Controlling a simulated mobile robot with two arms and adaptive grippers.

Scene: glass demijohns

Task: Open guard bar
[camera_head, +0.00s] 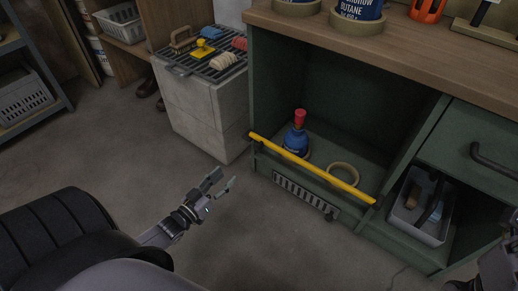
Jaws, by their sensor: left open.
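The yellow guard bar (318,172) lies across the front of the green cabinet's open bay (345,100), sloping down to the right in the picture. It spans the opening from the left side to the right post. Behind it stand a blue bottle with a red cap (297,137) and a tan ring (343,173). My left gripper (224,179) is open and empty over the floor, left of and apart from the bar. Part of my right arm's end (497,268) shows at the lower right edge; its fingers cannot be made out.
A grey block with a slatted top (200,100) holding brushes stands left of the cabinet. A grey bin (420,210) sits in the right bay below a drawer (480,145). A vent grille (300,192) is below the bar. The floor (110,140) between is clear.

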